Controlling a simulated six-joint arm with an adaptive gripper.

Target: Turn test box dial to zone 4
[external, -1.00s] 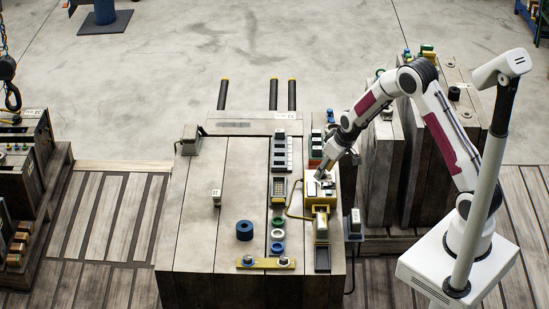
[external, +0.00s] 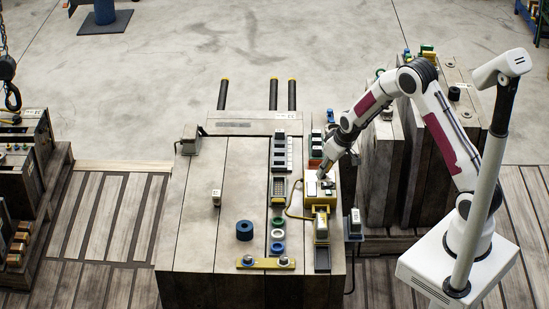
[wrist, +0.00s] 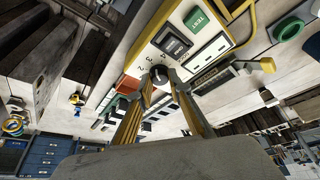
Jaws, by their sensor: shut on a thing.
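The test box (external: 309,190) is a yellow-edged box with a pale panel on the right part of the grey block's top. My gripper (wrist: 162,82) is shut on the dial, one finger on each side. In the external view my gripper (external: 323,176) is over the box; the dial's pointer cannot be made out.
A blue ring (external: 244,230) and a small pale block (external: 216,197) lie on the grey block's top. A column of coloured rings (external: 278,234) and a yellow strip (external: 265,263) are near its front. The top's left part is mostly clear.

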